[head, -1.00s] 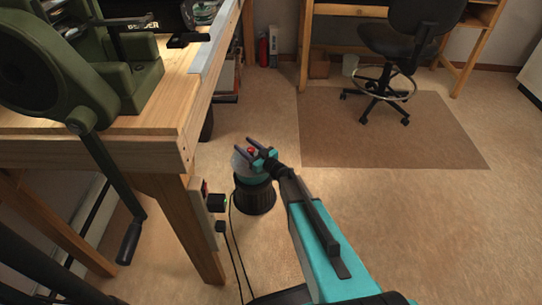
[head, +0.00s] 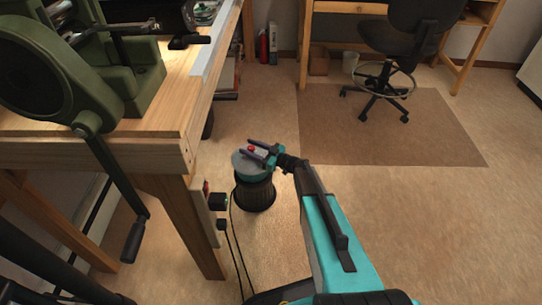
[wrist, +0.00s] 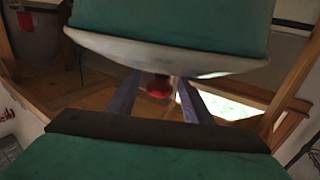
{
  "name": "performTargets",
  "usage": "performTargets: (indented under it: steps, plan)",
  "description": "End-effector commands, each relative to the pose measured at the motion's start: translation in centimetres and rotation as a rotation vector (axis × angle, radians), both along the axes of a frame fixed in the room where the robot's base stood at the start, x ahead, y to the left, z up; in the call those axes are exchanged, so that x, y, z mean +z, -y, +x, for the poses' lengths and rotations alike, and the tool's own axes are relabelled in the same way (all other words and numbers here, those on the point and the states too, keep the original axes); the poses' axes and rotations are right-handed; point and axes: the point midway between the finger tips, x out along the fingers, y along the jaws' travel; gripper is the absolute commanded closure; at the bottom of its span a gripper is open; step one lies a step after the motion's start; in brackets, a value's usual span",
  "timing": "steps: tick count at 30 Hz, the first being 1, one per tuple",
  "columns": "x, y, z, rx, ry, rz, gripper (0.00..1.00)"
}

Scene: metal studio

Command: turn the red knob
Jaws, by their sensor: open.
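The red knob (head: 251,148) is small and shows over the light round top of a dark, round stand (head: 255,194) on the floor, right of the workbench. My gripper (head: 245,147) is open, and its two dark fingers lie on either side of the knob in the head view. In the wrist view the knob (wrist: 159,88) is also between the spread fingers (wrist: 158,78), just below a pale rim on a teal body (wrist: 170,25). I cannot tell whether either finger touches the knob.
The wooden workbench (head: 150,140) with a green machine (head: 60,85) stands on the left. A control box (head: 207,195) is on its leg, and black cords run down beside the stand. A chair (head: 400,50) stands on a brown mat (head: 400,140). Open floor lies right.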

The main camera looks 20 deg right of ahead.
Motion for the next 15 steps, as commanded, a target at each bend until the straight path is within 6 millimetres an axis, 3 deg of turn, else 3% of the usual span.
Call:
performTargets:
  steps: [15]
  plan:
    - [0.1,4.9,-4.8,-0.004,-0.001,0.001,0.54]
